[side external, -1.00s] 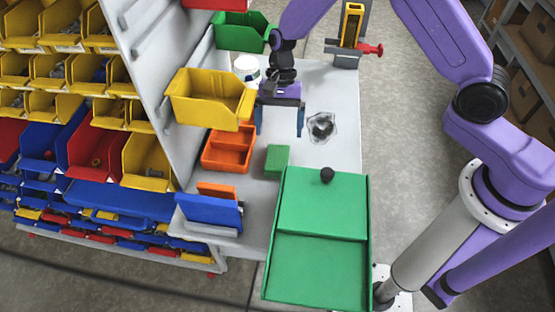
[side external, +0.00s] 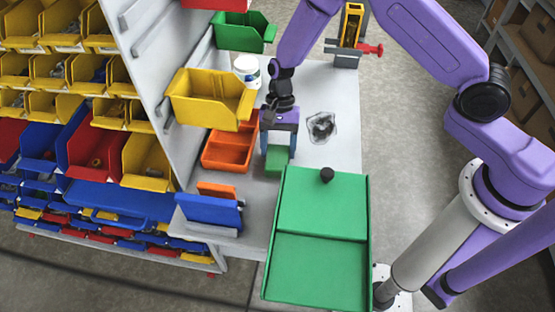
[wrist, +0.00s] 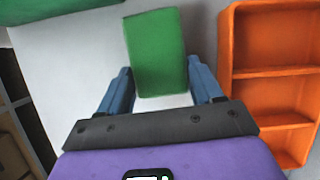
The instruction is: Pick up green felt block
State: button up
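The green felt block (side external: 276,160) sits on the pale grey worktop between the orange bin and the green tray. In the wrist view the green felt block (wrist: 156,52) lies ahead of and between the two blue fingers. My gripper (side external: 278,148) is low over the block's far part, which its body and fingers partly hide. In the wrist view my gripper (wrist: 161,80) is open, with gaps between each finger and the block's near end.
An orange divided bin (side external: 228,150) stands close left of the block. A yellow bin (side external: 210,98) hangs above left. A clear crumpled item (side external: 321,127) lies right; a white tub (side external: 246,70) stands behind.

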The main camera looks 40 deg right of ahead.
aim_at(279, 148)
jog(key=c, duration=0.5)
jog(key=shift+o, duration=0.2)
jog(key=shift+r, duration=0.1)
jog(key=shift+w+d+r, duration=0.1)
jog(key=shift+d+r, duration=0.1)
jog(key=shift+r, duration=0.2)
notch_tip(279, 148, up, 6)
jog(key=shift+r, duration=0.1)
jog(key=w+d, duration=0.2)
jog(key=d, duration=0.7)
jog(key=w+d, duration=0.3)
jog(key=d, duration=0.6)
jog(key=shift+w+d, duration=0.3)
jog(key=shift+d, duration=0.1)
